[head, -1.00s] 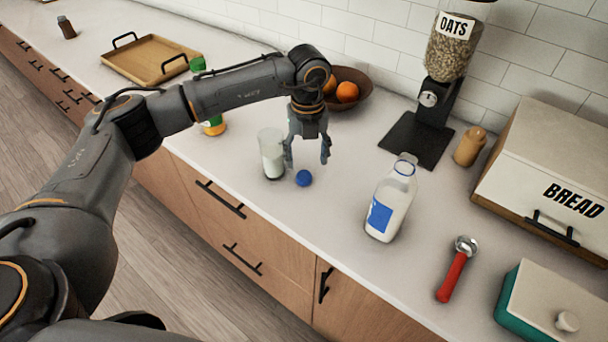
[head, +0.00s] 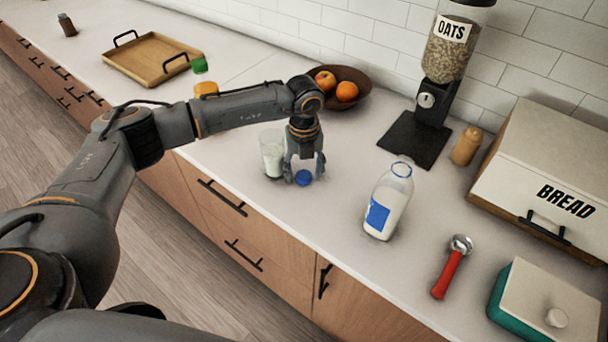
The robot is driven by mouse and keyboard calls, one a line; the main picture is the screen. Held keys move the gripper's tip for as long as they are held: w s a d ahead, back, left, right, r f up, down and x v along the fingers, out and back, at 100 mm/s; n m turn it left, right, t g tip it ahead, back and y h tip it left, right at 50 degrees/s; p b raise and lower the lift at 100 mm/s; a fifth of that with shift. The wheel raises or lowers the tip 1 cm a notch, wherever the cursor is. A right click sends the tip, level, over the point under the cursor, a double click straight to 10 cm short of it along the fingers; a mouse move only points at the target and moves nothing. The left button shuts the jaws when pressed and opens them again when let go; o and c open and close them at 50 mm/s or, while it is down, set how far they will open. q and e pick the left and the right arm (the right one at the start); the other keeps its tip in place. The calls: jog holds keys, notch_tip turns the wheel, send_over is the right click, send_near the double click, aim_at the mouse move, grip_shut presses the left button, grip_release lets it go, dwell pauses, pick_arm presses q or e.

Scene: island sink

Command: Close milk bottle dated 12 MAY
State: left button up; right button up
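An open milk bottle (head: 388,203) with a blue label and a blue-rimmed mouth stands upright on the counter; no date is legible. A blue cap (head: 303,177) lies on the counter to its left. My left gripper (head: 304,176) points down at the cap, with one finger on each side of it. The fingers look apart; I cannot tell if they touch the cap. A glass of milk (head: 272,155) stands just left of the gripper. My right gripper is out of view.
A fruit bowl (head: 367,98), an oats dispenser (head: 448,60) and a bread box (head: 530,165) stand along the back. A red-handled tool (head: 448,272) and a teal container (head: 500,318) lie right of the bottle. A wooden tray (head: 150,58) is far left.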

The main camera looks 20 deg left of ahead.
pick_arm(q)
jog(key=c, duration=0.5)
jog(key=shift+r, duration=0.15)
jog(key=shift+r+b, duration=0.25)
jog(key=shift+b, duration=0.15)
notch_tip(320, 180, up, 2)
jog(key=shift+r+b, duration=0.1)
jog(key=shift+b, duration=0.65)
jog(key=s+d+r+b, duration=0.4)
jog(key=s+r, duration=0.6)
jog(key=s, duration=0.3)
jog(key=shift+d, duration=0.45)
